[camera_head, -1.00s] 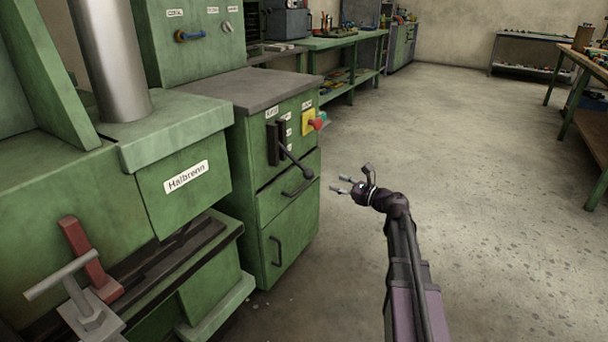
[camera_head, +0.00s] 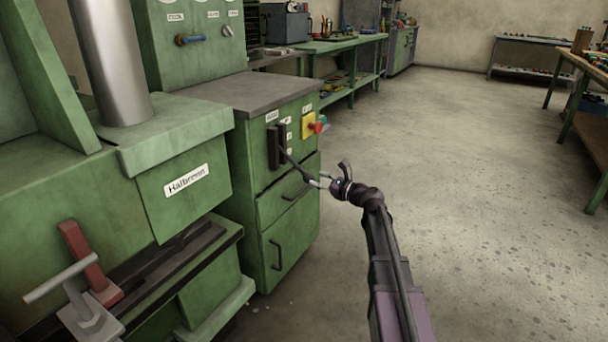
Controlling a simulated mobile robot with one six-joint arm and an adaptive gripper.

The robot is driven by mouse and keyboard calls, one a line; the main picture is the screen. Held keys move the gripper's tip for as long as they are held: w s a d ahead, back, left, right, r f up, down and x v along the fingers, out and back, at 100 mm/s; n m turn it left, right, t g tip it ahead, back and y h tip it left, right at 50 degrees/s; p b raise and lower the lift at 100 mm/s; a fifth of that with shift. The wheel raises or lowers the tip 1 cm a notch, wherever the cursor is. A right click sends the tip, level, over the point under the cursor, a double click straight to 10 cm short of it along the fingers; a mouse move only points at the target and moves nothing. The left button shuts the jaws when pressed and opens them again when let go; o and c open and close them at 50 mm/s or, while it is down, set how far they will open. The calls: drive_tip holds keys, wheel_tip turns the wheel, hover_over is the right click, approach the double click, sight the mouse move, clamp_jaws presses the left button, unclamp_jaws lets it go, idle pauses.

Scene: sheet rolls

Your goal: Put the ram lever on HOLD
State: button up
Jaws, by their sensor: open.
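The ram lever (camera_head: 292,161) is a dark rod that slants down and to the right out of a dark slotted plate (camera_head: 273,147) on the front of the green cabinet. Small white labels (camera_head: 289,136) sit beside the plate, too small to read. My gripper (camera_head: 318,180) is open, at the lower end of the lever. Its fingers appear on either side of the lever's end; I cannot tell whether they touch it. The lever's knob is partly hidden by the gripper.
A yellow box with a red button (camera_head: 317,127) is right of the lever. Drawer handles (camera_head: 296,193) stick out below. The green machine marked Halbrenn (camera_head: 187,179) stands to the left, with a red clamp handle (camera_head: 82,250). The floor (camera_head: 470,200) on the right is clear.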

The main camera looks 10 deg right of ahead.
sight(308, 175)
drive_tip(key=shift+x, duration=3.1)
